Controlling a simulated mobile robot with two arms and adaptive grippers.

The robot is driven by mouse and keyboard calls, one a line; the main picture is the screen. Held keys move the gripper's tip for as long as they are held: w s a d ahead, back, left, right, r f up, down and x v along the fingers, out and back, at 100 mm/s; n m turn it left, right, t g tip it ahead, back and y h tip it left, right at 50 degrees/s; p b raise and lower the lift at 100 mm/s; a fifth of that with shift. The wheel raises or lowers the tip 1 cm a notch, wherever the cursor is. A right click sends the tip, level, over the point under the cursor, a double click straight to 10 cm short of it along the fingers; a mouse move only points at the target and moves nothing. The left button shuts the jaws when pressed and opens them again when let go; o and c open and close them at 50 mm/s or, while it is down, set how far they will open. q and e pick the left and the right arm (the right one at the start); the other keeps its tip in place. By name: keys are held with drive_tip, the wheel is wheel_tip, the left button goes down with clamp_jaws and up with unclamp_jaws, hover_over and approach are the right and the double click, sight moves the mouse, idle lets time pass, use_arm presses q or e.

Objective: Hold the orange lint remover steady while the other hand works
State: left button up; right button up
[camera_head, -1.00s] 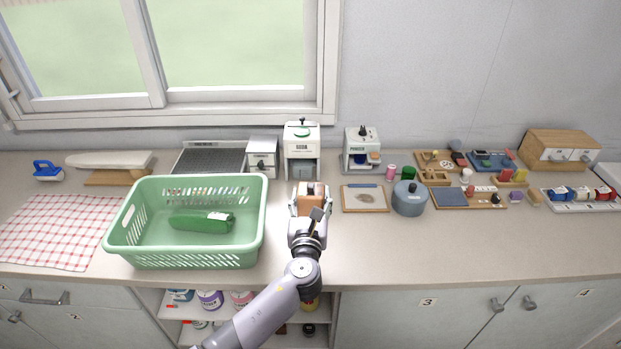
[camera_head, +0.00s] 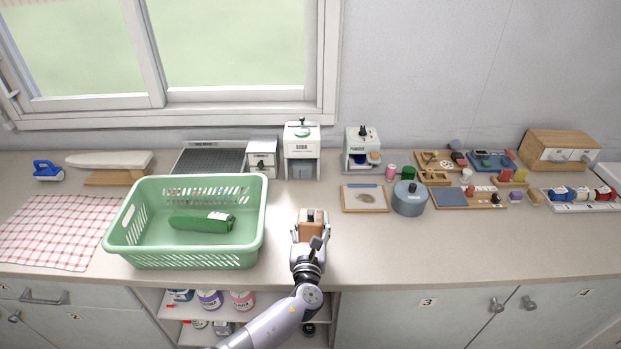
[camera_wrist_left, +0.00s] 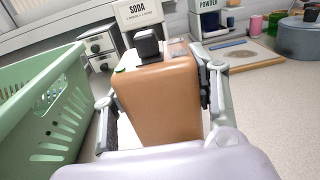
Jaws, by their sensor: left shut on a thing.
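The orange lint remover (camera_head: 312,229) is a boxy orange-brown body with a dark knob on it. My left gripper (camera_head: 311,236) is shut on it, one finger on each side, near the front part of the counter, right of the green basket. In the left wrist view the lint remover (camera_wrist_left: 158,98) fills the middle, between the two fingers of the left gripper (camera_wrist_left: 157,105). It looks upright. I cannot tell whether its base touches the counter. My right gripper is in neither view.
A green basket (camera_head: 190,261) with a green roll (camera_head: 202,222) inside stands close on the left. The soda dispenser (camera_head: 301,140) and powder dispenser (camera_head: 361,140) stand behind. A wooden board (camera_head: 348,205) and a blue-grey pot (camera_head: 409,203) are to the right. The front right counter is clear.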

use_arm(q)
drive_tip(key=shift+f, duration=0.65)
drive_tip(key=shift+f, duration=0.15)
drive_tip(key=shift+f, duration=0.4)
drive_tip(key=shift+f, duration=0.1)
idle(0.4)
idle(0.4)
